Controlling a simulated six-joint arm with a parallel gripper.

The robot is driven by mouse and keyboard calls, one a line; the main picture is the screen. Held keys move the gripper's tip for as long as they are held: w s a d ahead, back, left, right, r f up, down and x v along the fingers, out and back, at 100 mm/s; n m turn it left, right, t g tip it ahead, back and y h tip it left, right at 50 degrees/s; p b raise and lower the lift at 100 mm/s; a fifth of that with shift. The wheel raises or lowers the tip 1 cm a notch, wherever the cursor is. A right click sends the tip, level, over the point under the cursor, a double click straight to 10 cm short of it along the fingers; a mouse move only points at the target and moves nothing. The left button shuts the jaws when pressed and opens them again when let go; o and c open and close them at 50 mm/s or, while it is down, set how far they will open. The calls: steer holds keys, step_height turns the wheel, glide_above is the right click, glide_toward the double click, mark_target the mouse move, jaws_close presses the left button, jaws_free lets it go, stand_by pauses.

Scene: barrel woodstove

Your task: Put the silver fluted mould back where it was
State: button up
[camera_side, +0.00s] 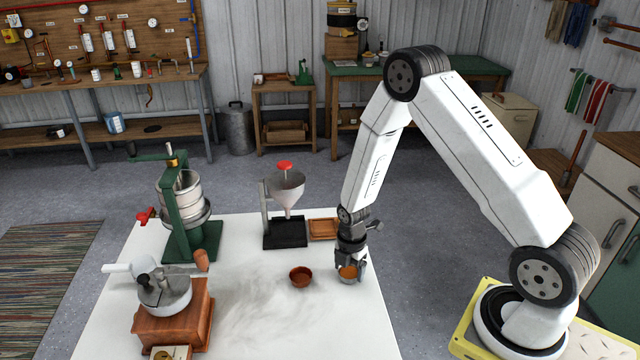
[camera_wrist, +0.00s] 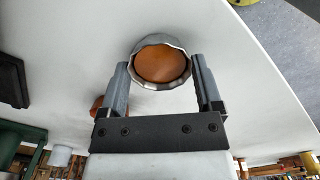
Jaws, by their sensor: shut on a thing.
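The silver fluted mould (camera_side: 346,281) is at the right part of the white table (camera_side: 245,335), with an orange-brown filling or inside showing. It also shows in the wrist view as a scalloped silver rim (camera_wrist: 136,74) around a smooth orange-brown surface. My gripper (camera_side: 350,270) points down over it, with one finger on each side; in the wrist view my gripper (camera_wrist: 160,72) has its fingers along the mould's sides. It is shut on the mould. The mould looks upright, at or just above the tabletop; I cannot tell if it touches.
A small reddish-brown bowl (camera_side: 301,277) stands just left of the mould. A wooden tray (camera_side: 323,229) and a funnel stand (camera_side: 285,233) are behind. A green press (camera_side: 182,222) and a wooden grinder (camera_side: 175,325) stand at left. The table's front middle is clear, with pale smudges.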

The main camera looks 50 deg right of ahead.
mark_target(349, 271)
steer(key=shift+f, duration=0.15)
steer(key=o, duration=0.8)
step_height(349, 271, up, 12)
stand_by(0.8)
steer(key=shift+r, duration=0.25)
stand_by(0.4)
